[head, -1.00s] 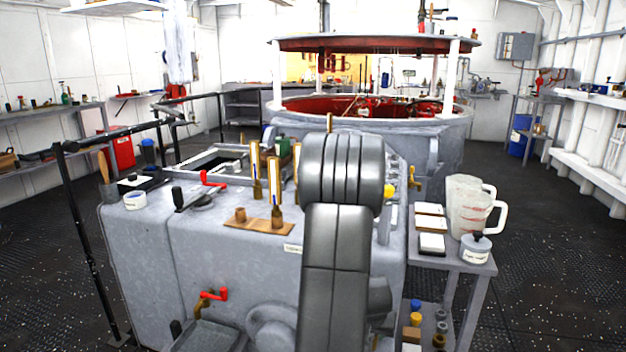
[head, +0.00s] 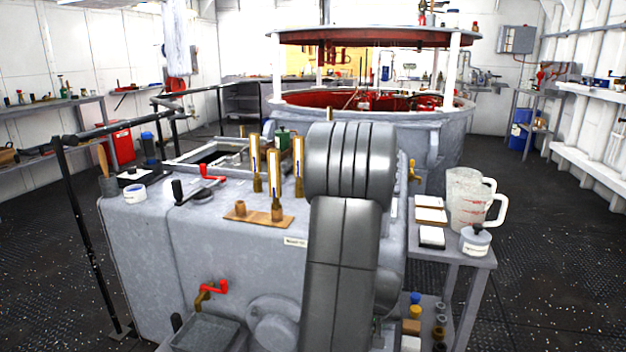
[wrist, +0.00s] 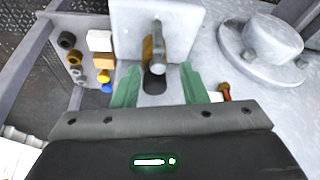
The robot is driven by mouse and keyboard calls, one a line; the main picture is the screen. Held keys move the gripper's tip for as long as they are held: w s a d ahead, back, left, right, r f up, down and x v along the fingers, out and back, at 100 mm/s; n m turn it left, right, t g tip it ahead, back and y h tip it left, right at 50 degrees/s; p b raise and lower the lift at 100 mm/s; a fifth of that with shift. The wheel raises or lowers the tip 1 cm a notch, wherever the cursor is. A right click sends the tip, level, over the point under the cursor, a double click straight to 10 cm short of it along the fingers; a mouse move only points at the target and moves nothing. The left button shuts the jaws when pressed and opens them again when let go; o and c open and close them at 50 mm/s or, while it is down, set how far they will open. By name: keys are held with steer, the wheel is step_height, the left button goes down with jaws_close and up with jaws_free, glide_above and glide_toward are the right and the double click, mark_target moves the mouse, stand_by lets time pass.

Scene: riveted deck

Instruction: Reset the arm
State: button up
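My arm (head: 345,240) stands in the middle of the head view and hides my gripper there. In the wrist view my gripper (wrist: 160,86) has its two green fingers well apart, with no object clearly held. A grey rod with a brassy part beside it (wrist: 157,55) shows beyond and between the fingers, against a pale grey plate (wrist: 128,22). I cannot tell how far it is from the fingertips.
Dark floor (head: 560,270) is open at far right.

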steer(key=shift+v, duration=1.45)
